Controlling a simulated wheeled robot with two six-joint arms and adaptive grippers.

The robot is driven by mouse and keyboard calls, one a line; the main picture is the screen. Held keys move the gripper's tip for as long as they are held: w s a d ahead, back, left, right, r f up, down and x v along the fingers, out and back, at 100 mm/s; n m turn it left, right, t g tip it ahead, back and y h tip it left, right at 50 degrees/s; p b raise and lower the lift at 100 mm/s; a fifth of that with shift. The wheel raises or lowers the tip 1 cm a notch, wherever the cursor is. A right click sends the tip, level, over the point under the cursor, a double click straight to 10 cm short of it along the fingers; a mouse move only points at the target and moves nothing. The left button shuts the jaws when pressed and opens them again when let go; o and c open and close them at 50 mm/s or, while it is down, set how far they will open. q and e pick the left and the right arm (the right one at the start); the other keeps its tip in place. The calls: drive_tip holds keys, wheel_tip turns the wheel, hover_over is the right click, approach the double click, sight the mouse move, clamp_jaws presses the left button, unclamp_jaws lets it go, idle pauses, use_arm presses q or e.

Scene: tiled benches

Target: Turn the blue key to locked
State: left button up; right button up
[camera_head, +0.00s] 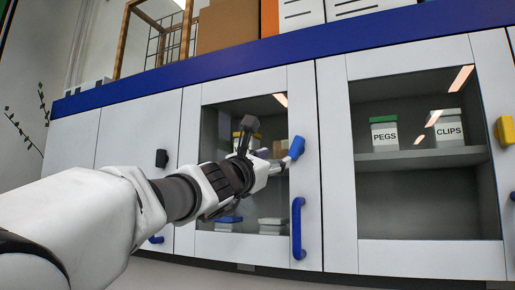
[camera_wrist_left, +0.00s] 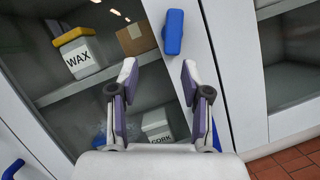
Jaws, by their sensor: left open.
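The blue key (camera_head: 297,148) sits on the right stile of the middle glass door (camera_head: 305,100), above that door's blue handle (camera_head: 297,228). In the left wrist view the blue key (camera_wrist_left: 173,32) is upright, its long side roughly along the door edge. My left gripper (camera_head: 283,165) is at the door, close to the key, with its arm reaching in from the left. In the left wrist view my left gripper (camera_wrist_left: 160,72) is open and empty, and the key lies beyond its fingertips, apart from them. My right gripper is not in view.
A black key (camera_head: 161,158) is on the left door and a yellow key (camera_head: 505,131) at the far right. Behind glass stand the WAX box (camera_wrist_left: 78,55), PEGS box (camera_head: 384,133) and CLIPS box (camera_head: 448,128). The blue handle stands out below the key.

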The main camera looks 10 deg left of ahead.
sight(295, 146)
use_arm(q)
drive_tip(key=shift+m, duration=0.3)
drive_tip(key=d+r+p, duration=0.2)
drive_tip(key=d+p, duration=0.1)
drive_tip(key=d+r+p, duration=0.1)
drive_tip(key=r, duration=0.1)
drive_tip(key=shift+w+d+p, duration=0.15)
drive_tip(key=shift+w+p, duration=0.1)
drive_tip(key=shift+p, duration=0.05)
drive_tip(key=w, duration=0.1)
drive_tip(key=w+p, duration=0.1)
drive_tip(key=w, duration=0.1)
drive_tip(key=w+p, duration=0.1)
drive_tip(key=shift+w+d+f, duration=0.2)
drive_tip(key=shift+w+f, duration=0.05)
drive_tip(key=shift+w, duration=0.15)
drive_tip(key=shift+s+d+r, duration=0.15)
drive_tip(key=shift+s+d, duration=0.1)
drive_tip(key=shift+s, duration=0.25)
drive_tip(key=shift+d, duration=0.15)
drive_tip(key=c, duration=0.4)
clamp_jaws()
drive_tip(key=shift+w, duration=0.1)
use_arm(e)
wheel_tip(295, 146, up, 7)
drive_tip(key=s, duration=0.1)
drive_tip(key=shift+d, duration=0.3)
